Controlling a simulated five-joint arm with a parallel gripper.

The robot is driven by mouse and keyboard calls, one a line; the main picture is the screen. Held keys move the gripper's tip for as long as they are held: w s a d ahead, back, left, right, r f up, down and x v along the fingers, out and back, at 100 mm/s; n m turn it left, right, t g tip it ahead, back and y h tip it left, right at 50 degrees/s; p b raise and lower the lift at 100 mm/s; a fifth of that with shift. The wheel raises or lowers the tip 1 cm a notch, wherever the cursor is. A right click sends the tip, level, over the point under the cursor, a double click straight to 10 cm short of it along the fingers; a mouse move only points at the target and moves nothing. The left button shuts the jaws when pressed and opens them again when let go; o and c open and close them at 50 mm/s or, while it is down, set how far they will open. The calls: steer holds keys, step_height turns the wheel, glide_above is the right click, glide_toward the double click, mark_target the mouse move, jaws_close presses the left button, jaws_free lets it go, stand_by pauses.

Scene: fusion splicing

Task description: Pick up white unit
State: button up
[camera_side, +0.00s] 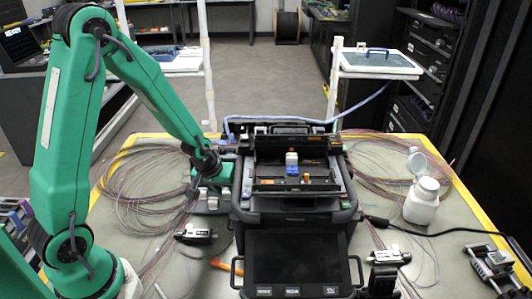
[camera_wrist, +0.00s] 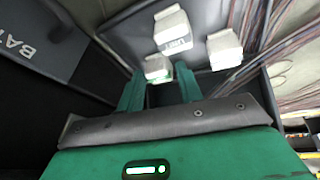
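Three small white block-shaped units show in the wrist view: a near one (camera_wrist: 158,68), a middle one (camera_wrist: 173,30) with dark lettering, and a right one (camera_wrist: 224,48). They sit on a grey surface. My gripper (camera_wrist: 159,84) has its two green fingers apart, with the near unit just beyond and between the tips. Contact cannot be told. In the side view my gripper (camera_side: 207,178) is low at the left side of the black splicing machine (camera_side: 295,217). The units by it are mostly hidden there.
A white and blue piece (camera_side: 291,162) stands in the machine. Coiled fibres (camera_side: 145,190) lie left of it and more lie right. A white bottle (camera_side: 422,200) stands at the right. Small metal devices (camera_side: 195,234) lie near the front. A dark box wall with lettering (camera_wrist: 35,40) is left in the wrist view.

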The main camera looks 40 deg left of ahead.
mark_target(225, 191)
steer(key=c, duration=0.6)
steer(key=shift+r, duration=0.1)
step_height(225, 191, up, 18)
steer(key=shift+f, duration=0.1)
stand_by(0.6)
stand_by(0.4)
